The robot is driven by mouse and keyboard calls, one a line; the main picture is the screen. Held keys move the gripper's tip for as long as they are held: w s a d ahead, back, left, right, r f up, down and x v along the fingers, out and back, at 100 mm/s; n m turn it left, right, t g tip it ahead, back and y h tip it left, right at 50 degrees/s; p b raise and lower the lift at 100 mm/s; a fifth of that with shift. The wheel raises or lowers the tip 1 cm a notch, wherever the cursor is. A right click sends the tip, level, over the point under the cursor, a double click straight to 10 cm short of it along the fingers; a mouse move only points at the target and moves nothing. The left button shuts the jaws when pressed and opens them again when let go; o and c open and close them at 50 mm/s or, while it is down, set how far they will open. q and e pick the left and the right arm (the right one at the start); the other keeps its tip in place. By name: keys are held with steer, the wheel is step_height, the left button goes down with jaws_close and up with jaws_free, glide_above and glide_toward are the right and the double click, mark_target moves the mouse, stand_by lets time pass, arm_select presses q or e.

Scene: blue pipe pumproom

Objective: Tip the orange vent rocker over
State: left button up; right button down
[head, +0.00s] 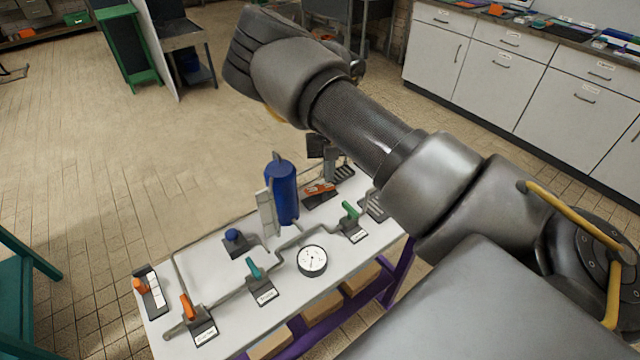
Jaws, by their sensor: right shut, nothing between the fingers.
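The orange rocker (320,188) sits on a dark base at the far side of the white table, right of the blue cylinder. I take it for the vent rocker; no label on it is readable. My right arm crosses the view from the lower right. What shows of my right gripper (329,174) is a small grey and dark part below the forearm, just above and behind the rocker. It is shut and empty. The forearm hides most of it, and I cannot tell whether it touches the rocker. My left gripper is out of view.
The white table (215,267) also carries a blue cylinder (282,190), a round gauge (312,261), a blue knob (234,237), a teal lever (254,269), a green lever (350,211) and an orange lever (188,306). An orange-ended part (139,285) stands at the left end. Open floor lies beyond.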

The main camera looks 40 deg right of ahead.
mark_target(329, 185)
arm_select(q)
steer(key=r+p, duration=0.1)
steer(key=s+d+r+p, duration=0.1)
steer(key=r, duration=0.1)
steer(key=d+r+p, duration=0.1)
steer(key=p, duration=0.1)
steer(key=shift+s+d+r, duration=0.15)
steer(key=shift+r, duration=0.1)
arm_select(e)
step_height(329, 185, up, 7)
steer(key=shift+f, duration=0.15)
